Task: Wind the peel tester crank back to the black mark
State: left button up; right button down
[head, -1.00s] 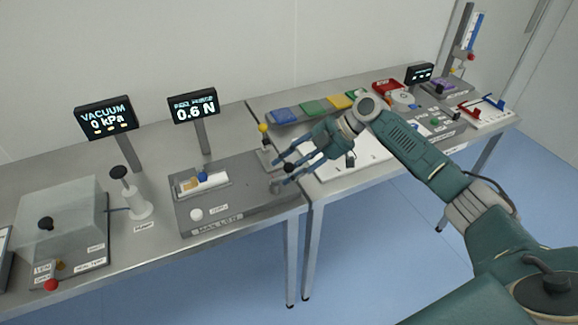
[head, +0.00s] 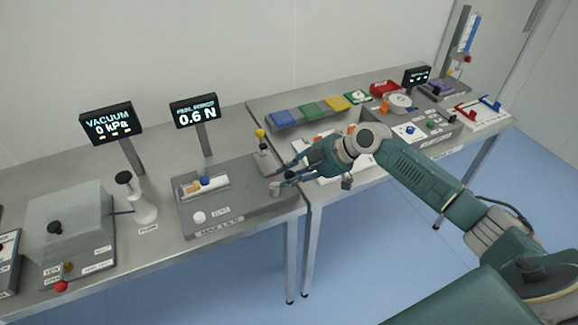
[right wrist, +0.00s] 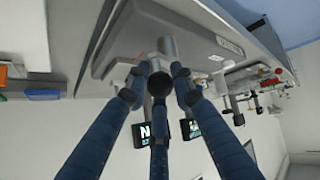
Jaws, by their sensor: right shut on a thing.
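The peel tester (head: 245,212) is a grey base plate near the table's right front corner. Its metal crank hub (head: 275,189) stands at the right end. My right gripper (head: 282,178) is at the crank, coming in from the right. In the right wrist view its three blue fingers close around the black crank knob (right wrist: 160,84), beside the metal hub (right wrist: 166,48). In the head view the fingers hide the knob. The peel display (head: 196,113) reads 0.6 N. I cannot make out the black mark. My left gripper is out of view.
A white round button (head: 199,217) is on the plate's left front. The vacuum chamber (head: 72,225) and pump (head: 142,208) are further left. A second table (head: 262,112) with coloured trays adjoins at right.

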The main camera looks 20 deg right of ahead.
aim_at(278, 183)
jog(key=m+t+h+p, duration=0.1)
jog(key=p, duration=0.1)
jog(key=s+a+m+t+h+p, duration=0.1)
jog(key=m+p, duration=0.1)
jog(key=shift+s+r+m, duration=0.15)
jog(key=shift+r+m, duration=0.15)
jog(key=shift+r, duration=0.1)
jog(key=m+h, duration=0.1)
jog(key=m, duration=0.1)
jog(key=a+m+h+p, duration=0.1)
jog(key=m+h, duration=0.1)
jog(key=s+a+m+t+h, duration=0.1)
jog(key=m+h, duration=0.1)
jog(key=shift+s+f, duration=0.1)
jog(key=shift+f, duration=0.15)
jog(key=shift+s+a+m+h, duration=0.1)
jog(key=shift+a+m+h, duration=0.15)
jog(key=shift+m+h, duration=0.5)
jog(key=shift+a+m+h, duration=0.2)
jog(key=shift+m+h, duration=0.35)
jog(key=shift+m, duration=0.4)
jog(key=c, duration=1.6)
grip_release()
jog(key=shift+o, duration=0.6)
